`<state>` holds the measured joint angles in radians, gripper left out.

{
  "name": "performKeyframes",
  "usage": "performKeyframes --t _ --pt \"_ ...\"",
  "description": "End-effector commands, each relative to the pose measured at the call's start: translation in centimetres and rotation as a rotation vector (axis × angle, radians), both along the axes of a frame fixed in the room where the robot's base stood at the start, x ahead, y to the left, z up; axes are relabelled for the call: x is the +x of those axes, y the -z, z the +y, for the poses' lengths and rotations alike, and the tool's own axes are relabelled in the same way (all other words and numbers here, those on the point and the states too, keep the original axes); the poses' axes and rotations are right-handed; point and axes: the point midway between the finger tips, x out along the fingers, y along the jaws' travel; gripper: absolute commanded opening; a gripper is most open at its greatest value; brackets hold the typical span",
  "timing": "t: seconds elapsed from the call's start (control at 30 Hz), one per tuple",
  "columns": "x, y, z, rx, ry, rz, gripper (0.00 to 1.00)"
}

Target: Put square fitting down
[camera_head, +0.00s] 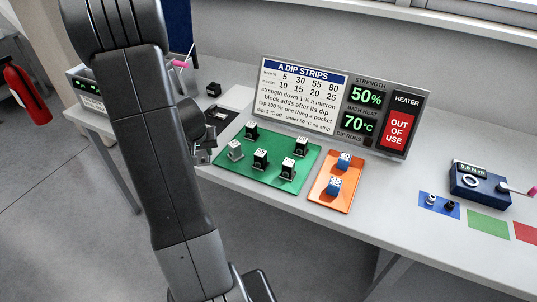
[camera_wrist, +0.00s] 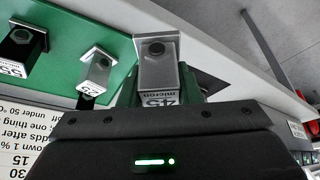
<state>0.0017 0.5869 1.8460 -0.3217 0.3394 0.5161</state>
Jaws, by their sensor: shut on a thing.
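My gripper (camera_head: 204,150) shows only in part beside my dark arm in the head view, just left of the green mat (camera_head: 268,177). I cannot tell whether this fitting touches anything below. A grey fitting labelled 25 (camera_wrist: 97,70) and a black one labelled 55 (camera_wrist: 22,45) stand on the mat beyond it. The held fitting is mostly hidden in the head view.
Several fittings stand on the green mat. Blue blocks (camera_head: 334,186) stand on an orange tray (camera_head: 327,203). A dip-strip board (camera_head: 303,93) with a heater "out of use" sign stands behind. A blue device (camera_head: 479,183) and coloured pads are at right. Table front is bare.

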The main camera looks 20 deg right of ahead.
Motion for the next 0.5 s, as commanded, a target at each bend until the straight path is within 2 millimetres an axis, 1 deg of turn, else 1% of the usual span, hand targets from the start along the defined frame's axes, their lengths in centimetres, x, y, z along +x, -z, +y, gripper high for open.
performKeyframes --t 0.03,0.17,0.2,0.3,0.4,0.5 --pt "-0.2 -1.5 -2.2 -0.003 0.058 -0.009 0.01" --pt "-1.6 -5.3 -7.6 -0.004 0.218 -0.011 0.01" --pt "-2.2 -6.4 -9.2 -0.004 0.266 -0.011 0.01" --pt "-3.8 -8.8 -12.3 -0.002 0.364 -0.009 0.01" --pt "-5.2 -10.6 -14.5 0.002 0.441 -0.008 0.01" --pt "-6.6 -12.2 -16.3 0.006 0.506 -0.007 0.01"
